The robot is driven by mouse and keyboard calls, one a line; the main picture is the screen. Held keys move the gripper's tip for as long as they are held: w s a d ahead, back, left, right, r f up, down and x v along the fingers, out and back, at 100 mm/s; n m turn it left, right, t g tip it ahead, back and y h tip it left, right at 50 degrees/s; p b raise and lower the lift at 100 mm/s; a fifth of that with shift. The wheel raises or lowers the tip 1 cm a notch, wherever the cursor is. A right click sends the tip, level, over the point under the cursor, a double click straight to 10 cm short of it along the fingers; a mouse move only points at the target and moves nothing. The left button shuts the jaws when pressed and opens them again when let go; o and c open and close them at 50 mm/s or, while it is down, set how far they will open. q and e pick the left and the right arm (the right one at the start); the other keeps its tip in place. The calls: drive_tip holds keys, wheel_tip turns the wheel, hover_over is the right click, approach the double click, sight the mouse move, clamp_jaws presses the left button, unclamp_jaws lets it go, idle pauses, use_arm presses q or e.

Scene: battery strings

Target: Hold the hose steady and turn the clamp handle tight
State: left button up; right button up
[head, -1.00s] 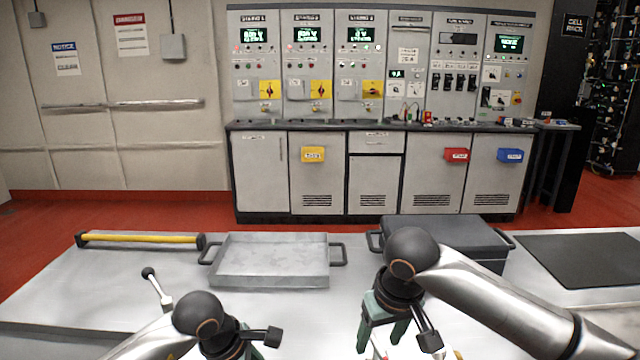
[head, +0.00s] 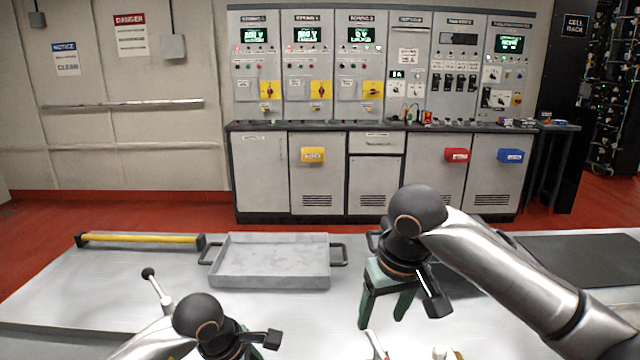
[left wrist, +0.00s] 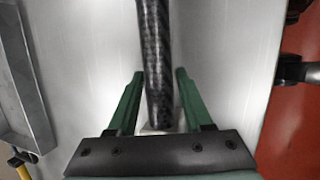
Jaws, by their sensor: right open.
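My right gripper (head: 386,322) is open and empty, pointing down over the front of the table in the head view. Below it, at the lower edge, a small red and white lever (head: 377,346), which may be the clamp handle, is partly cut off. A pale fitting (head: 443,353) shows just right of it. My left gripper is largely cut off at the bottom of the head view. In the left wrist view, the dark mottled hose (left wrist: 156,60) runs between the green fingers of the left gripper (left wrist: 160,73). The fingers look open, with gaps beside the hose near their bases.
A grey metal tray (head: 270,283) and a yellow bar (head: 140,239) lie on the table (head: 70,290). A white lever with a black knob (head: 157,288) stands at left.

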use_arm(q)
drive_tip(key=shift+o, duration=0.8)
drive_tip(key=shift+s+f, duration=0.1)
drive_tip(key=shift+d, duration=0.1)
